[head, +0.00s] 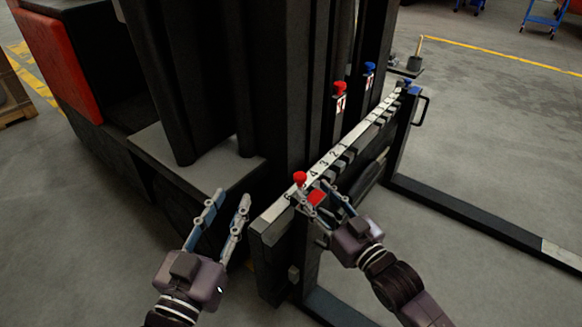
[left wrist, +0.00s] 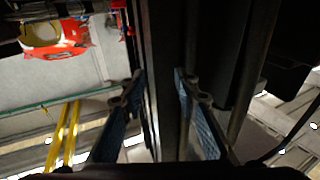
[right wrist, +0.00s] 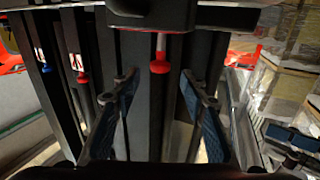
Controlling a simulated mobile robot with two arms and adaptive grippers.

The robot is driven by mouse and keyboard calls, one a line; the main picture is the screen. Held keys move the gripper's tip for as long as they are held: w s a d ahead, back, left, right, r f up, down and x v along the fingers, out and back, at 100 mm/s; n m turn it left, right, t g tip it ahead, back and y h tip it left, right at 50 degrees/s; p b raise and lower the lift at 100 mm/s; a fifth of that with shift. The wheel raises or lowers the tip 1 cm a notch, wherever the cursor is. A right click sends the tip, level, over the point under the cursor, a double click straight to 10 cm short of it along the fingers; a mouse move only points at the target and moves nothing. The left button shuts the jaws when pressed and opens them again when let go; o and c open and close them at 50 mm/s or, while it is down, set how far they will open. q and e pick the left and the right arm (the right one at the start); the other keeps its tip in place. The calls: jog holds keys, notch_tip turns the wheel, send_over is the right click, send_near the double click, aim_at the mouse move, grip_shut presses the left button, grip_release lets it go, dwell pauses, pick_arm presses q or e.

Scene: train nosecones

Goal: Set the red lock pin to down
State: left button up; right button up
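The red lock pin (head: 299,178) stands at the near end of the dark fork carriage, its round red knob above the numbered bar. In the right wrist view its knob (right wrist: 160,67) and a short length of stem show beyond and between the fingertips, against a dark block. My right gripper (head: 311,193) is open just beside the pin, and I see no grip on it. A red patch (head: 317,198) shows between its fingers; I cannot tell what it belongs to. My left gripper (head: 232,197) is open and empty, left of the carriage end.
A numbered bar (head: 345,145) runs along the carriage top to a blue knob (head: 407,84) at its far end. Another red knob (head: 339,88) and a blue knob (head: 370,67) with labels are on the mast. A fork (head: 470,220) extends right near the floor. Open floor lies at right.

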aim_at(304, 181)
jog(key=b+x, duration=0.2)
jog(key=x, duration=0.4)
jog(key=shift+w+a, duration=0.2)
jog(key=shift+w, duration=0.1)
pick_arm(q)
jog(key=s+r+t+h, duration=0.2)
jog(key=s+r+t, duration=0.2)
jog(key=r, duration=0.7)
jog(key=shift+s+d+t, duration=0.25)
jog(key=shift+s+t, duration=0.1)
jog(key=shift+t, duration=0.75)
pick_arm(e)
jog(key=shift+w+a, duration=0.15)
jog(key=shift+w, duration=0.05)
pick_arm(q)
jog(key=shift+r, duration=0.1)
pick_arm(e)
grip_shut()
